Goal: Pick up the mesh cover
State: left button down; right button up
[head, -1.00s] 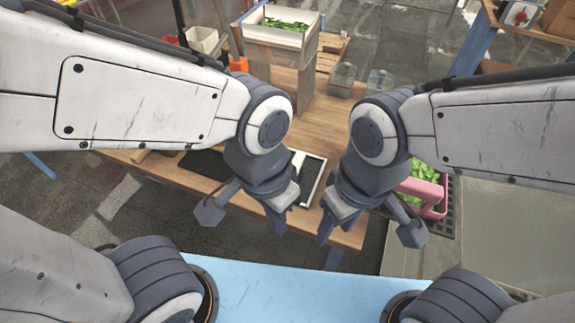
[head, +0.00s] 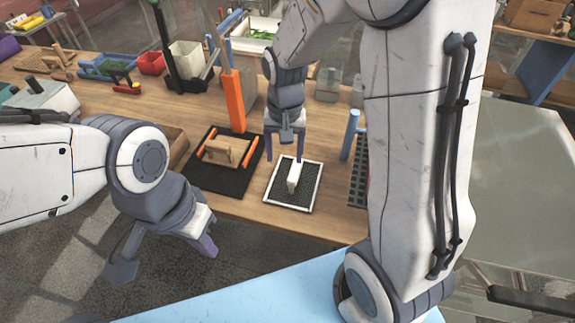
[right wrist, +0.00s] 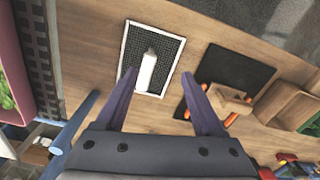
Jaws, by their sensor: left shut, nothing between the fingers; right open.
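The mesh cover (head: 279,193) is a dark mesh panel with a white rim, lying flat on the wooden table, with a white upright handle (head: 294,175) in its middle. In the right wrist view the mesh cover (right wrist: 170,52) and its white handle (right wrist: 148,70) lie beyond the fingertips. My right gripper (head: 284,158) is open and empty, above the cover's far side and apart from the handle. The right gripper's fingers (right wrist: 166,76) point down toward the table. My left gripper (head: 165,262) is shut and empty, off the table's front edge at the lower left.
A black mat (head: 233,179) with orange bars and a wooden block (head: 222,151) lies just left of the cover. An orange-handled lever (head: 232,98) stands behind it. A dark grid tray (head: 357,182) and blue post (head: 350,133) are to the right.

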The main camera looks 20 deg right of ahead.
jog(key=w+d+f+m, duration=0.2)
jog(key=w+d, duration=0.1)
jog(key=d, duration=0.1)
jog(key=p, duration=0.1)
send_over(295, 169)
jog(key=s, duration=0.1)
notch_tip(295, 169, down, 5)
jog(key=shift+s+d, duration=0.1)
jog(key=shift+d, duration=0.05)
jog(key=f+p, duration=0.1)
jog(key=f, duration=0.1)
jog(key=w+f+p, duration=0.1)
jog(key=f, duration=0.1)
jog(key=shift+f, duration=0.9)
grip_shut()
